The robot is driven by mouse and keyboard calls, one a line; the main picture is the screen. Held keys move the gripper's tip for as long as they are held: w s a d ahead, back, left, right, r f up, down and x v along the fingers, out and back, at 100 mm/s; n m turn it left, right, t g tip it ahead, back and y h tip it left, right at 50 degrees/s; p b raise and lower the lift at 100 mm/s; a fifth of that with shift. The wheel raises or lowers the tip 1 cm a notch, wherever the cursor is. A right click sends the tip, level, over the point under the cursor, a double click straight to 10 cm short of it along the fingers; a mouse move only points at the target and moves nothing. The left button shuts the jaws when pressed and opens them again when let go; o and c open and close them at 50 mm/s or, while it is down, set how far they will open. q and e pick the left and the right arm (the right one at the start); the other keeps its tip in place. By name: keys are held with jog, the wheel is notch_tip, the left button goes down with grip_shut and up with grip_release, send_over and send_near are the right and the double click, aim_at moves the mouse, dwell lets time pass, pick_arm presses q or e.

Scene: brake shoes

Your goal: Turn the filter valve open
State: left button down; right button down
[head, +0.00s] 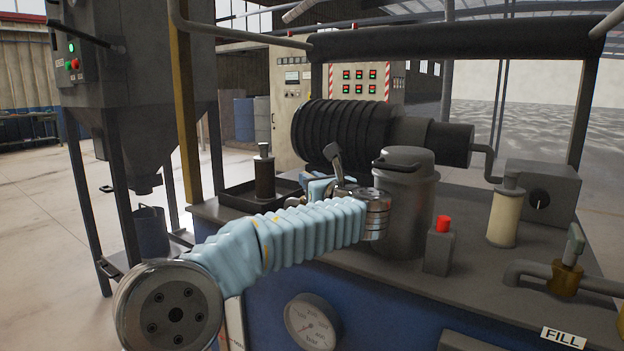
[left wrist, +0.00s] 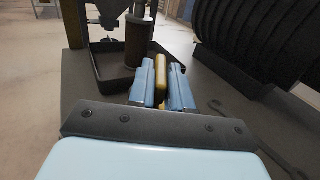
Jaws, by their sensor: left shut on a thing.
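My left gripper (head: 319,186) is mostly hidden behind its own wrist in the head view, above the machine's top. In the left wrist view its two light blue fingers (left wrist: 162,85) are shut on a narrow yellow handle (left wrist: 161,72), which stands upright between them. The head view does not show this handle, and the valve body under it is hidden. I cannot tell from these frames how far the handle is turned. My right gripper is not in view.
A dark cylinder (head: 265,178) stands in a black tray (head: 235,198) beyond the gripper. A grey lidded canister (head: 404,205) stands right of my wrist. A ribbed black drum (head: 340,132) lies behind. A red button (head: 443,224) and a brass valve (head: 565,279) are farther right.

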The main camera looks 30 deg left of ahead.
pick_arm(q)
jog(key=c, duration=1.2)
grip_release()
jog(key=shift+o, duration=0.2)
jog(key=v, duration=1.3)
jog(key=shift+s+d+b, duration=0.25)
jog(key=shift+d+b, duration=0.05)
jog(key=shift+b, duration=0.15)
